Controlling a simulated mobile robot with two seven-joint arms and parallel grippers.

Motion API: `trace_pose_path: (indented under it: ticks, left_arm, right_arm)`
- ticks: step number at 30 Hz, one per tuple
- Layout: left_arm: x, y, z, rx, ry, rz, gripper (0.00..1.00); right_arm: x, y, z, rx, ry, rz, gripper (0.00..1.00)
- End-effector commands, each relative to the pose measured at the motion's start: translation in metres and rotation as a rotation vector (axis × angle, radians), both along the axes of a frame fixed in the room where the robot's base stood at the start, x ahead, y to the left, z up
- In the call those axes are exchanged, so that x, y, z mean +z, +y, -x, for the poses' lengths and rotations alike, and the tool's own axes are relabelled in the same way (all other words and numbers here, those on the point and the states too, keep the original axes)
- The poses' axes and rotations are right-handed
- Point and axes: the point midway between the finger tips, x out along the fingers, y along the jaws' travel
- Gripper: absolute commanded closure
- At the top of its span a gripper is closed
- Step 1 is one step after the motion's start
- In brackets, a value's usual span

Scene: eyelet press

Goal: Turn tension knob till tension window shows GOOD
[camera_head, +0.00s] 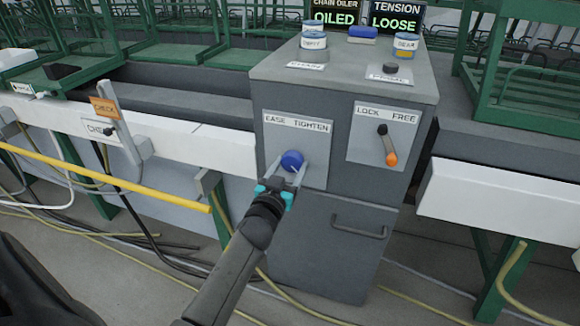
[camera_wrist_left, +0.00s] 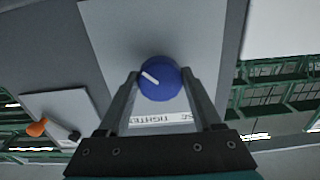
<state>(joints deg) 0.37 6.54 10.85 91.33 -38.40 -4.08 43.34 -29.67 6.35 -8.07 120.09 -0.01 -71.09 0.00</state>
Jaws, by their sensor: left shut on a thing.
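The blue tension knob (camera_head: 292,161) sits on a grey plate (camera_head: 312,172) labelled EASE and TIGHTEN on the cabinet front. My left gripper (camera_head: 285,172) is shut on the knob, with one finger on each side. In the left wrist view the knob (camera_wrist_left: 160,78) lies between the fingertips, and its white pointer line is slanted toward the upper left of that picture. The tension window (camera_head: 395,18) at the top right reads LOOSE. My right gripper does not show in the head view.
A lock lever with an orange end (camera_head: 391,158) is on a LOCK/FREE plate right of the knob. A chain oiler window (camera_head: 333,16) reads OILED. Tins (camera_head: 313,47) stand on the cabinet top. A yellow bar (camera_head: 100,179) lies left of my arm, and hoses run over the floor.

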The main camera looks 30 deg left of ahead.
Motion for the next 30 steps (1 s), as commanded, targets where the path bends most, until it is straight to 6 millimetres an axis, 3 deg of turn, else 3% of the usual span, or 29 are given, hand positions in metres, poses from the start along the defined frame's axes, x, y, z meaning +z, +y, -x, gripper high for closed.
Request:
trace_pose_path:
  ticks: [30]
  left_arm:
    - [0.0,0.001,0.001,-0.001,0.15,-0.615,0.89]
  right_arm:
    - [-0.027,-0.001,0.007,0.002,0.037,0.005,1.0]
